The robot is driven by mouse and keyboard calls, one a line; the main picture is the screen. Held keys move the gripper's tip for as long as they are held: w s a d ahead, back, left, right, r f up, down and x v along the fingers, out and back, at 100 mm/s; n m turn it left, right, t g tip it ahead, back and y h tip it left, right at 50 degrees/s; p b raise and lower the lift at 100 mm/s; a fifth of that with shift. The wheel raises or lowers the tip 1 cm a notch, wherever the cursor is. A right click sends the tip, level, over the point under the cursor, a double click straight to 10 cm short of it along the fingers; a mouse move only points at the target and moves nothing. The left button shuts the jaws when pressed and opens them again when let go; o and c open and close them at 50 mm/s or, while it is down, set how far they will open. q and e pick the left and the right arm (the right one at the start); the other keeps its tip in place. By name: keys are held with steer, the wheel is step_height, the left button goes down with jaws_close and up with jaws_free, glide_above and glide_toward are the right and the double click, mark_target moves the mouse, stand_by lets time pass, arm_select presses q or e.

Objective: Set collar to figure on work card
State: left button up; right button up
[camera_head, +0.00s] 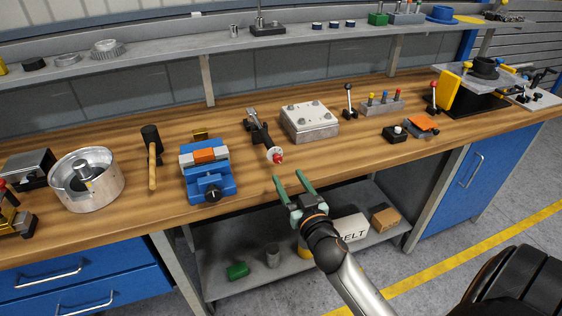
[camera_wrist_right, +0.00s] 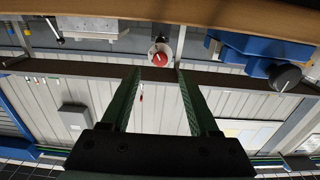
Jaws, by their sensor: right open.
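A small round white dial or collar with a red knob (camera_head: 275,155) is at the bench's front edge, right of the blue vise. It also shows in the right wrist view (camera_wrist_right: 160,54), beyond and between the fingertips. Any marks on it are too small to read. My right gripper (camera_head: 288,180) has two green fingers, spread apart and empty. It is in front of the bench edge, a little short of the red knob and not touching it. I cannot pick out a work card with a readable figure. My left gripper is not in view.
A blue vise (camera_head: 208,172) with an orange block stands left of the knob. A hammer (camera_head: 152,156) and a metal drum (camera_head: 87,179) are farther left. A lower shelf (camera_head: 215,262) holds boxes.

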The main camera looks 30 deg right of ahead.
mark_target(279, 161)
steer(key=x, duration=0.7)
jaws_close()
stand_by(0.4)
